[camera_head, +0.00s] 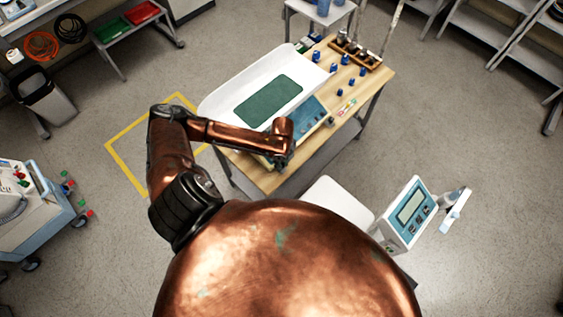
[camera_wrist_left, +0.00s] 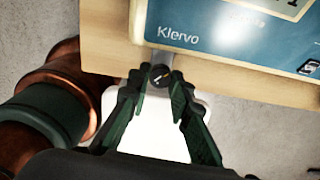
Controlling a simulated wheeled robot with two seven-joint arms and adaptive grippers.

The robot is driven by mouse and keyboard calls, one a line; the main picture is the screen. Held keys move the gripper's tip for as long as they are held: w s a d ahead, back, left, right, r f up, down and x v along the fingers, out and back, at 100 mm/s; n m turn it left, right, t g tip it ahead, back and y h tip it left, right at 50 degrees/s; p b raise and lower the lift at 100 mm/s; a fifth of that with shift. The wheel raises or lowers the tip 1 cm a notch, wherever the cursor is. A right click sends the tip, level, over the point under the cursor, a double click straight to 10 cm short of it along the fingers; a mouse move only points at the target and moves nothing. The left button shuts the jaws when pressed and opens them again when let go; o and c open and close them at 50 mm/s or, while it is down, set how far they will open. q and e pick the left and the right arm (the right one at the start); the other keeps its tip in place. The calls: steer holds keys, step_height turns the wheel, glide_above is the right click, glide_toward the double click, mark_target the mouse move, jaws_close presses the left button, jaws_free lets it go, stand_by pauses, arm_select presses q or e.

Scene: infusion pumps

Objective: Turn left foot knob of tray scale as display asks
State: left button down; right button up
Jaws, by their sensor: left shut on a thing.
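The tray scale has a white tray (camera_head: 222,103) with a green mat and a blue front panel (camera_head: 309,112) on a wooden table. In the left wrist view its blue panel (camera_wrist_left: 205,38) reads "Klervo"; a corner of the display (camera_wrist_left: 285,6) shows, its full content cut off. The small dark foot knob (camera_wrist_left: 160,73) sticks out below the panel. In the head view my wrist covers the knob and fingers. My right gripper is in neither view.
The wooden table (camera_head: 362,97) also bears several blue weights and a wooden rack (camera_head: 355,52) at the back. A white device with a screen (camera_head: 411,207) stands at the lower right. A cart (camera_head: 35,215) stands left. Floor inside the yellow marking is clear.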

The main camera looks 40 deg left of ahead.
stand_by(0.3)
arm_select(q)
steer(key=c, duration=1.7)
jaws_free()
steer(key=shift+c, duration=0.2)
step_height(320, 180, up, 12)
